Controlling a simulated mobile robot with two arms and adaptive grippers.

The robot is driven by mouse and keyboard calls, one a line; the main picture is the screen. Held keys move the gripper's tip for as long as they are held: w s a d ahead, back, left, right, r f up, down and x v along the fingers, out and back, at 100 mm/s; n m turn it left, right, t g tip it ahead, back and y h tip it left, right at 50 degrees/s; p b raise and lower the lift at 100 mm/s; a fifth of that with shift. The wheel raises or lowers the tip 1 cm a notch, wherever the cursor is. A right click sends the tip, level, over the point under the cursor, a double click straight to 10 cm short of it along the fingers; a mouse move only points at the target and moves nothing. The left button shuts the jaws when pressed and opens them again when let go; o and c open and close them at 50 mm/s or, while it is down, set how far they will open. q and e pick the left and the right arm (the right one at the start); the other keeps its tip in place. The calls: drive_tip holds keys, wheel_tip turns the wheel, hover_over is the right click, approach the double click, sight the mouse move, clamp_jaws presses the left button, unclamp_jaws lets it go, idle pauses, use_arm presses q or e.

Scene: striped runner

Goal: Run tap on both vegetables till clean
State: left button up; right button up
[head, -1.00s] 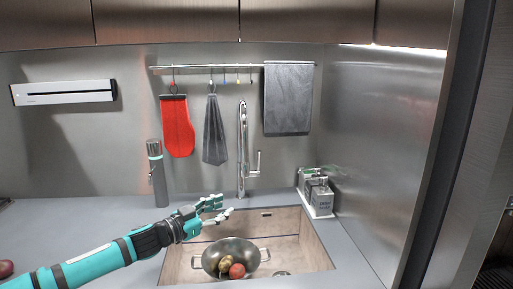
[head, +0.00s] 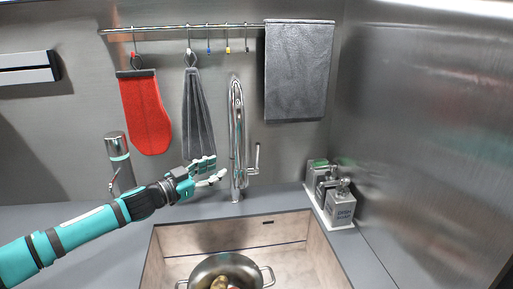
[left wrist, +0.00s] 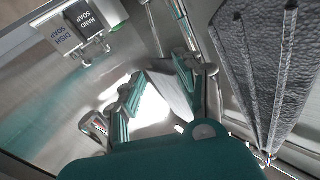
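A chrome tap (head: 237,130) stands behind the sink, with its lever (head: 256,158) on its right side. A metal colander (head: 243,269) sits in the sink (head: 315,262). A brownish vegetable (head: 218,284) and a red vegetable (head: 233,287) lie in it, mostly cut off by the lower picture edge. No running water shows. My left gripper (head: 218,170) is open and empty, just left of the tap's column. Its spread fingers also show in the left wrist view (left wrist: 158,95). My right gripper is not in view.
Soap dispensers (head: 341,205) stand in a holder right of the sink. A red mitt (head: 145,110), a grey cloth (head: 198,115) and a grey towel (head: 299,72) hang from a rail. A bottle (head: 120,163) stands behind my left arm. A metal wall closes the right side.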

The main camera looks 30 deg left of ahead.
sight(258, 156)
use_arm(q)
drive_tip(key=p+x, duration=0.5)
drive_tip(key=x, duration=1.2)
drive_tip(key=shift+s+d, duration=0.15)
drive_tip(key=shift+c, duration=0.2)
clamp_jaws()
